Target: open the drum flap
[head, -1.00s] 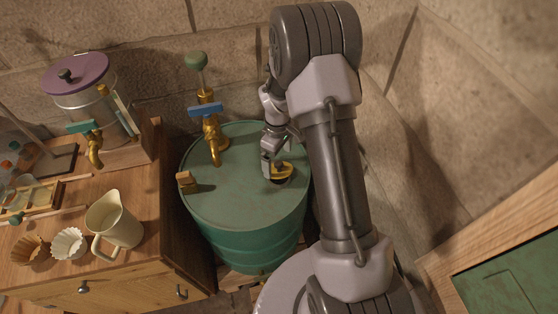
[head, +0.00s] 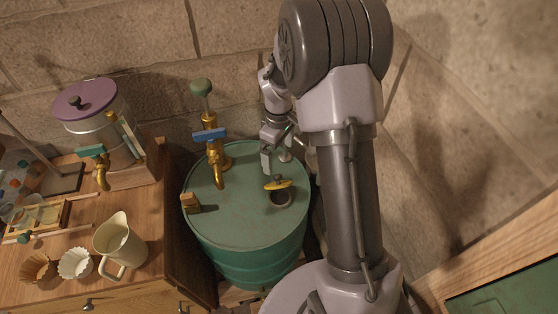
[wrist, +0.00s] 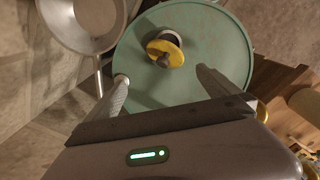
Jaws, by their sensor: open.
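My gripper (head: 268,165) is above the drum top, just behind and left of the flap. Its fingers (wrist: 161,74) are spread with nothing between them, apart from the flap.
A brass tap with a blue handle (head: 209,135) and a small wooden block (head: 190,202) are on the drum top. A metal funnel-like bowl (wrist: 85,22) is beside the drum. The cabinet at left holds a cream jug (head: 118,245) and a purple-lidded pot (head: 86,98).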

